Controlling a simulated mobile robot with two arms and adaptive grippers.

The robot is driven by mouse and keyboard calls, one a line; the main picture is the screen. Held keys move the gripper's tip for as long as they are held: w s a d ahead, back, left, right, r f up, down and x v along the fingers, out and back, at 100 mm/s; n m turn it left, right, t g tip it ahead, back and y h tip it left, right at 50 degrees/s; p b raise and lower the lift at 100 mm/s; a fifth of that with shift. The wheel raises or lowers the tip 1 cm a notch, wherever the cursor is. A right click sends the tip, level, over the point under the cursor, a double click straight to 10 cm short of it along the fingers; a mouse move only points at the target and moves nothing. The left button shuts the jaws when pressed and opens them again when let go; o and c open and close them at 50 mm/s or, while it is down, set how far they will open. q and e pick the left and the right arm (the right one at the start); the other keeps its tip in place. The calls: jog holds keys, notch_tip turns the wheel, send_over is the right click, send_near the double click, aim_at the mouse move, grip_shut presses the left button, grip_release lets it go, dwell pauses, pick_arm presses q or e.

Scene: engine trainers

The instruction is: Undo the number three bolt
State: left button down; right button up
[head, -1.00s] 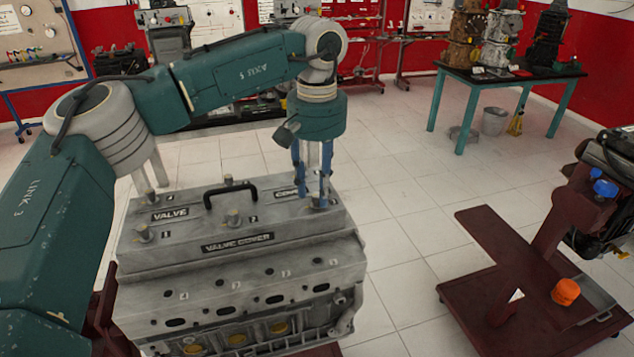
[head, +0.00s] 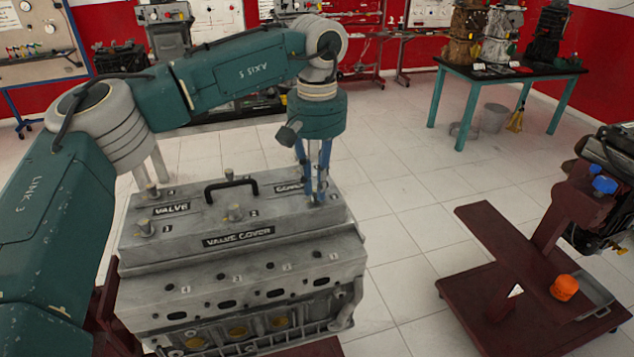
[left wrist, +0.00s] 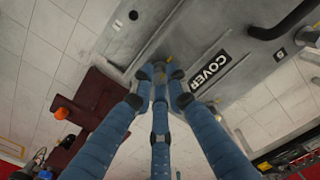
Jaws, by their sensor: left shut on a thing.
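A grey valve cover (head: 275,222) lies on the engine block (head: 235,290). My left gripper (head: 316,197) points straight down at the cover's right end. Its blue fingers are shut on a bolt there. In the left wrist view, the fingers (left wrist: 160,72) close around the bolt's head beside the "COVER" label (left wrist: 209,72). The fingers mostly hide this bolt, and I cannot read its number. Other bolts stand upright on the cover: one at the front left (head: 145,228), one at the middle (head: 233,211) and one at the back left (head: 152,190). My right gripper is out of view.
A black handle (head: 231,186) rises from the cover, left of the gripper. A dark red stand (head: 500,240) with an orange object (head: 564,288) is at the right. A table (head: 510,68) with engine parts stands behind. The tiled floor between is clear.

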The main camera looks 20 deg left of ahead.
pick_arm(q)
jog(key=n, duration=0.3)
jog(key=shift+n+b, duration=0.35)
jog(key=shift+n, duration=0.05)
jog(key=n, duration=0.4)
jog(key=shift+n+b, duration=0.3)
jog(key=n, duration=0.4)
jog(key=shift+r+n+b, duration=0.1)
jog(key=shift+n+b, duration=0.2)
jog(key=shift+b, duration=0.05)
jog(key=n, duration=0.4)
jog(key=shift+w+b, duration=0.1)
jog(key=shift+b, duration=0.2)
jog(key=n, duration=0.4)
jog(key=shift+b, duration=0.3)
jog(key=n, duration=0.4)
jog(key=shift+n+b, duration=0.3)
jog(key=shift+b, duration=0.1)
jog(key=n, duration=0.4)
jog(key=shift+n+b, duration=0.3)
jog(key=shift+b, duration=0.1)
jog(key=shift+r+n+b, duration=0.1)
jog(key=shift+n+b, duration=0.3)
jog(key=shift+n, duration=1.4)
